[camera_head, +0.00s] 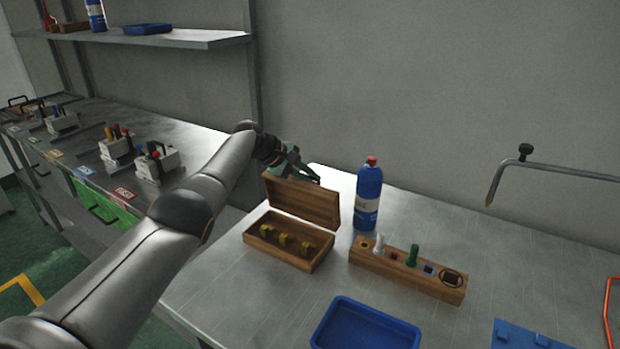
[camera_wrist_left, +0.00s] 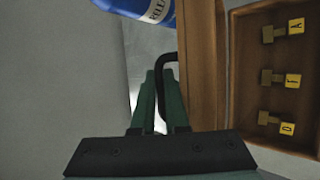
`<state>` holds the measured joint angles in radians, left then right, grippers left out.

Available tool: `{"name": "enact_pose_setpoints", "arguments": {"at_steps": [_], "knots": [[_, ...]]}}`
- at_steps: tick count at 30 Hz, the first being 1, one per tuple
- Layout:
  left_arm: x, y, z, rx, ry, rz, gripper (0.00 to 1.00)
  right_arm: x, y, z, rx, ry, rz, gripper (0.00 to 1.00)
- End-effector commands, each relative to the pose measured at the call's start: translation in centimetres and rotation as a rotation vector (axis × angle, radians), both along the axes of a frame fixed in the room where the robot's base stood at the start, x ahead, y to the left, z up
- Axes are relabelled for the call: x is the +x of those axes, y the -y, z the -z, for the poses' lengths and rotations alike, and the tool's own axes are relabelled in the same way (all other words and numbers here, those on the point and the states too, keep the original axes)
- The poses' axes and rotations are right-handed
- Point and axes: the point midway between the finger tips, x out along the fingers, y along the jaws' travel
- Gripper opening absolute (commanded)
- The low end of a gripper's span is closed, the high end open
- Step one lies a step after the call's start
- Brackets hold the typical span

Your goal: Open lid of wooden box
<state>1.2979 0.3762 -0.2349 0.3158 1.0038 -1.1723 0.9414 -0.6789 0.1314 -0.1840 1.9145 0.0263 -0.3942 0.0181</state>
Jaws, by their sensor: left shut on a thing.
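The wooden box (camera_head: 312,265) stands on the metal table with its lid (camera_head: 300,203) raised to about upright. Inside are 3 brass-coloured pieces, which show yellow lettered tags in the left wrist view (camera_wrist_left: 289,81). My left gripper (camera_head: 306,174) is at the top edge of the lid, on its far side. In the left wrist view its green fingers (camera_wrist_left: 160,92) are shut on the dark curved handle (camera_wrist_left: 171,68) beside the lid (camera_wrist_left: 200,80). The handle is hidden in the head view. My right gripper is not in view.
A blue bottle (camera_head: 368,198) with a red cap stands close to the right of the lid. A wooden block (camera_head: 400,278) holding several items, a blue tray (camera_head: 350,328) and a blue plate (camera_head: 515,338) are further right and nearer.

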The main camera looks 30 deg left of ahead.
Motion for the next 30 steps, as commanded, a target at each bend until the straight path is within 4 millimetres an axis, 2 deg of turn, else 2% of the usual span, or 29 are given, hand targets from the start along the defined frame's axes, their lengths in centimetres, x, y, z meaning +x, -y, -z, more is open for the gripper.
{"name": "enact_pose_setpoints", "arguments": {"at_steps": [1,15,16,19,30], "knots": [[0.48,0.42,-0.11,-0.015,0.02,-0.01,0.0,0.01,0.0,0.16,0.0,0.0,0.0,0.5],[0.47,0.5,0.0,-0.017,0.017,-0.011,0.0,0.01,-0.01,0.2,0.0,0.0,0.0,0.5],[0.46,0.5,0.01,-0.017,0.017,-0.011,0.13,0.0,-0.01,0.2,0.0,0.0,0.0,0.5],[0.42,0.49,0.11,-0.017,0.015,-0.011,0.24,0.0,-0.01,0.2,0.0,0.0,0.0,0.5],[0.32,0.46,0.44,-0.017,0.009,-0.013,0.25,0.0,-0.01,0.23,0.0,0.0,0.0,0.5]]}}
